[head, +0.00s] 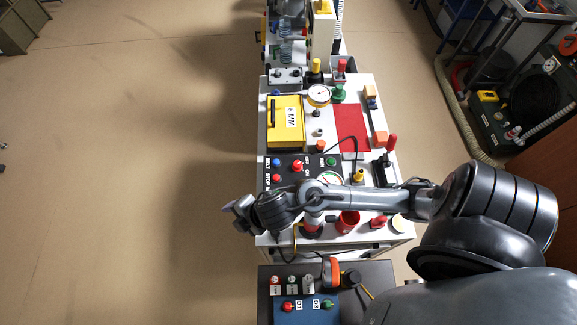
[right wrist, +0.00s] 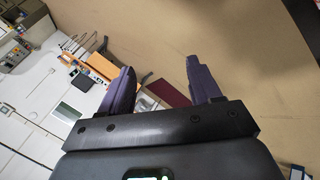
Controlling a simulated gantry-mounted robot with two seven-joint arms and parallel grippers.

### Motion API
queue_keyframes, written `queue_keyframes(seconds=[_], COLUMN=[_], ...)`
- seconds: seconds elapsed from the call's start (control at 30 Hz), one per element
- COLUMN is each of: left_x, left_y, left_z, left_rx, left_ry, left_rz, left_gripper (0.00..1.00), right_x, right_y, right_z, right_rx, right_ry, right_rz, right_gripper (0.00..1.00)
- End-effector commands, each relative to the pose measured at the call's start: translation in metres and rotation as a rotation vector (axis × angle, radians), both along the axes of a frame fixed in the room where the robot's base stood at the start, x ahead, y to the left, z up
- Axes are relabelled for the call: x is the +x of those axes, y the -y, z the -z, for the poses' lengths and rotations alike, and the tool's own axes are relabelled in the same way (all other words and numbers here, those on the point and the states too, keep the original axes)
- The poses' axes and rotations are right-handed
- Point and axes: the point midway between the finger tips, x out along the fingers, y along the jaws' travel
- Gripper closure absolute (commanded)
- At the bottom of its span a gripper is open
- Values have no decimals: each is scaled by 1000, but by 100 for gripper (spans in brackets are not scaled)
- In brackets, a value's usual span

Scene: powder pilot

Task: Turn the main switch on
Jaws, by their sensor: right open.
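A black control panel (head: 311,174) lies on the white machine top in the head view. It carries a red rotary knob (head: 298,166) with small markings beside it, which looks like the main switch. My right arm crosses just in front of the panel from the right. My right gripper (head: 234,212) is left of the machine's edge, apart from the knob and panel. In the right wrist view the right gripper (right wrist: 162,78) is open and empty, facing mostly bare floor. My left gripper is not in view.
A yellow box (head: 285,122) and a red plate (head: 351,121) lie behind the panel. A round gauge (head: 318,95) and a red-handled lever (head: 391,144) stand nearby. A blue box (head: 307,310) with a red button is in front. The floor at left is clear.

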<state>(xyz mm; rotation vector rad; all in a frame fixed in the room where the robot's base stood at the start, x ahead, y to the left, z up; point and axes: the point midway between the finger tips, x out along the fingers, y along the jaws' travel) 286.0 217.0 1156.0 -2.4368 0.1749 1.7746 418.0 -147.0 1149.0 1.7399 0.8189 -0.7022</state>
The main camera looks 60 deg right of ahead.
Motion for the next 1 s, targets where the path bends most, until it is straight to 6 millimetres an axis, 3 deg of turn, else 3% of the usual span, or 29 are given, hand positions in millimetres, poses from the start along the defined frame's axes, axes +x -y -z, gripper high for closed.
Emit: queue_keyframes(seconds=[0.13, 0.23, 0.4, 0.5, 0.6, 0.7, 0.8, 1.0], left_x=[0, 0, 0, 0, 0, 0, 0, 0], left_y=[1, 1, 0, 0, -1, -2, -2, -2], left_z=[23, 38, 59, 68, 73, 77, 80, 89], left_rx=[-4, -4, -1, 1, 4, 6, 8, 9], left_ry=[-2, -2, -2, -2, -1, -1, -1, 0], left_rz=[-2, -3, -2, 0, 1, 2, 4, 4], left_gripper=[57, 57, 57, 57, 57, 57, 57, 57], right_x=[25, 36, 36, 27, 14, 2, -5, -9], right_y=[15, 52, 161, 224, 271, 301, 316, 320], right_z=[40, 71, 99, 97, 88, 80, 77, 94], right_rx=[-204, -360, -544, -583, -586, -574, -562, -554], right_ry=[55, 30, -134, -248, -341, -402, -436, -449], right_rz=[-358, -623, -948, -1044, -1093, -1117, -1127, -1132], right_gripper=[37, 37, 37, 37, 37, 37, 37, 37])
